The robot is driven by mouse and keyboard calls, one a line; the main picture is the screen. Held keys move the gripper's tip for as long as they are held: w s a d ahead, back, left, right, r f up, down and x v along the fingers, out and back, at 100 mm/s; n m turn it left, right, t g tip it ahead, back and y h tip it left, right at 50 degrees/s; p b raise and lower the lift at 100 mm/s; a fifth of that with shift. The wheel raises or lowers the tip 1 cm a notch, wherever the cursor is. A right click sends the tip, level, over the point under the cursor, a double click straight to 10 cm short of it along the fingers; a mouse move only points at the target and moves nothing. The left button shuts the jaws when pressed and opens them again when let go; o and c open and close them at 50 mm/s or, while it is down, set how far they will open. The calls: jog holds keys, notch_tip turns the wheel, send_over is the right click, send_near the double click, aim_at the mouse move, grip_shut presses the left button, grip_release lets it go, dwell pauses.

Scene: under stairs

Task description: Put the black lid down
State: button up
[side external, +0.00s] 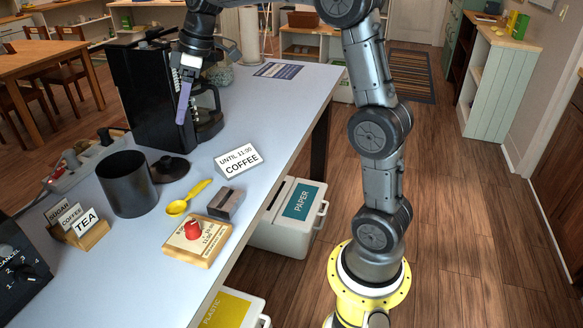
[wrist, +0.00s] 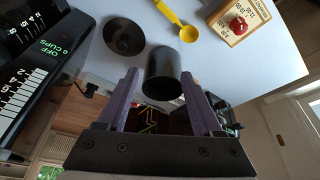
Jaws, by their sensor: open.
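The black lid (side external: 170,168) lies on the light table beside a dark open canister (side external: 127,184), just right of it and apart from my gripper. In the wrist view the lid (wrist: 124,37) is a round disc with a small knob, left of the canister (wrist: 162,76). My gripper (side external: 182,118), with purple fingers, hangs above the table in front of the coffee maker, higher than the lid. In the wrist view the gripper (wrist: 160,74) is open with its fingers apart. The canister shows between them in the picture, but nothing is held.
A black coffee maker (side external: 146,90) with a glass pot stands behind the lid. A yellow scoop (side external: 187,199), a wooden block with a red knob (side external: 197,244), a dark grey block (side external: 226,203) and a coffee sign (side external: 239,160) are nearby. The table's far right is mostly clear.

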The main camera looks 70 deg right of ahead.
jog(key=s+a+r+m+t+h, duration=0.1)
jog(key=s+a+m, duration=0.35)
jog(key=s, duration=1.05)
jog(key=s+a+f+m, duration=0.1)
jog(key=s+f, duration=0.2)
jog(key=s, duration=0.3)
jog(key=s+a+f+t+h, duration=0.1)
jog(key=s+a+f, duration=0.1)
jog(key=s, duration=0.5)
jog(key=shift+a+f+m, duration=0.2)
jog(key=shift+f+m, duration=0.15)
jog(key=shift+f, duration=0.35)
